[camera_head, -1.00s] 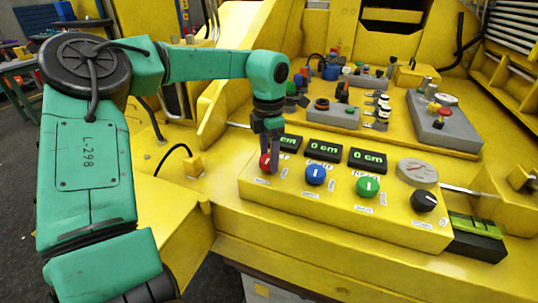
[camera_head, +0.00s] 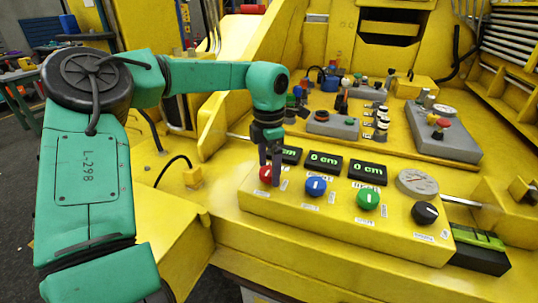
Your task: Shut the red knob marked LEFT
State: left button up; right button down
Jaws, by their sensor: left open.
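The red knob (camera_head: 265,174) is at the left end of a yellow control box on the yellow machine. Its label is too small to read. My left gripper (camera_head: 270,173) comes down from above at this knob. Its two dark fingers are apart, with a gap between them. One finger is above the knob's left part. The other passes in front of its right edge and hides part of it. Whether the fingers touch the knob I cannot tell. My right gripper is out of view.
A blue knob (camera_head: 316,187), a green knob (camera_head: 367,200) and a black knob (camera_head: 424,212) follow to the right on the same box. Behind them stand displays reading 0 cm (camera_head: 324,163) and a grey dial (camera_head: 417,183). More switch boxes (camera_head: 333,124) stand farther back.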

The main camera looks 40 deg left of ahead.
aim_at(269, 170)
pick_arm(q)
notch_tip(269, 170, up, 14)
jog(key=shift+r, duration=0.15)
dwell(0.4)
